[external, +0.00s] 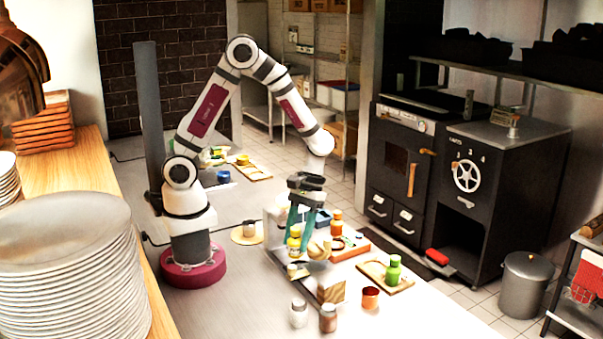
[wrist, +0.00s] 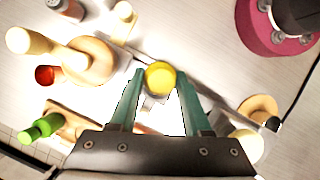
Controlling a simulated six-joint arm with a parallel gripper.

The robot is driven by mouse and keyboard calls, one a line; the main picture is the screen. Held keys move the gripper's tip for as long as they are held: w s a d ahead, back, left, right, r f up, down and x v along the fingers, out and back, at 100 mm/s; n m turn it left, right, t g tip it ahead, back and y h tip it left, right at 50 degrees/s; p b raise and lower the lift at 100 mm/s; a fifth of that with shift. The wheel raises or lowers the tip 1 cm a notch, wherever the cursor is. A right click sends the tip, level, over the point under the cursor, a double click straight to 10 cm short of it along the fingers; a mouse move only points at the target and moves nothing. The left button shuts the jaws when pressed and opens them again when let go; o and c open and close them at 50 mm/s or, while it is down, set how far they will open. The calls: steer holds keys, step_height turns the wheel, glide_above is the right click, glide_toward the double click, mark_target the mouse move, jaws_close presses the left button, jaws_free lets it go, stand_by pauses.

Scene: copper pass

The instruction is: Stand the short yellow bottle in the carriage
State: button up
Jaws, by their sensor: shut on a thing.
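My gripper (external: 301,236) points down over the counter, with its two green fingers closed around the short yellow bottle (external: 294,242). In the wrist view the bottle's round yellow top (wrist: 160,76) shows between the fingertips of my gripper (wrist: 161,78). The bottle looks about upright. A long metal rail (wrist: 225,103) runs diagonally below and beside it. I cannot clearly make out the carriage; the fingers and glare hide the area under the bottle. I cannot tell whether the bottle's base touches anything.
A green bottle (external: 393,271) stands on a board to the right. An orange cup (external: 370,298), two shakers (external: 328,318) and a wooden block (external: 331,290) are in front. An orange bottle (external: 336,222) stands close behind.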

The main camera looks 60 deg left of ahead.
steer(key=shift+w+a+f, duration=0.25)
steer(key=shift+w+f, duration=0.2)
steer(key=shift+f, duration=0.05)
steer(key=shift+w+a+f, duration=0.25)
steer(key=shift+w+f, duration=0.15)
steer(key=shift+f, duration=1.7)
steer(key=shift+f, duration=0.1)
steer(key=o, duration=1.1)
